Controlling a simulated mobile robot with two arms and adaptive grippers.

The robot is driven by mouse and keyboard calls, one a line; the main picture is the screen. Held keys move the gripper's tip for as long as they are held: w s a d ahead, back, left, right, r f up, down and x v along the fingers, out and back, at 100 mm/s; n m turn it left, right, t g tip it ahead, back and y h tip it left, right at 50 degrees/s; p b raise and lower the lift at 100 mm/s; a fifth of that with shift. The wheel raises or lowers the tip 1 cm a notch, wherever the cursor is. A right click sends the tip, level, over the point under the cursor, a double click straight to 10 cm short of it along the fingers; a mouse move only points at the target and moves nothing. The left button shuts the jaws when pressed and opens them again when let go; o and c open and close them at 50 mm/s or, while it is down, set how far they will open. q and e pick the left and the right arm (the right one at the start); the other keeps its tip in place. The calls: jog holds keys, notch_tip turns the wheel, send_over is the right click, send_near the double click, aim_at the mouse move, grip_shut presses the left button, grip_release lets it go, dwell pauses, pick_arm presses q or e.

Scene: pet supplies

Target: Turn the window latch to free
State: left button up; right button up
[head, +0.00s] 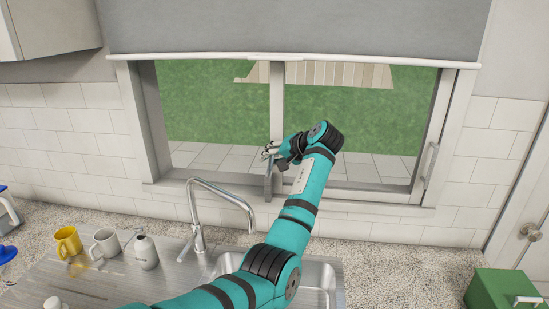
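The window (277,100) has a white frame with a central upright and stands behind the sink. My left gripper (268,152) is at the lower part of the central upright, with its fingers pointing left. It is small in the picture, and I cannot tell whether it is open or shut, or whether it touches anything. A pale upright handle (431,163) sits on the right side of the window frame, well to the right of my gripper. No latch shows clearly at the central upright; my gripper and wrist cover part of that area. My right gripper is not in view.
A tall curved faucet (196,215) stands left of my arm, over the sink (325,275). A green box (495,292) is at lower right. A grey blind (300,28) hangs above.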

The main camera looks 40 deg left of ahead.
pick_arm(q)
jog(key=shift+a, duration=0.1)
jog(key=shift+d+r, duration=0.15)
jog(key=shift+d, duration=0.05)
jog(key=v, duration=1.1)
jog(key=shift+d, duration=0.4)
jog(key=shift+r, duration=0.1)
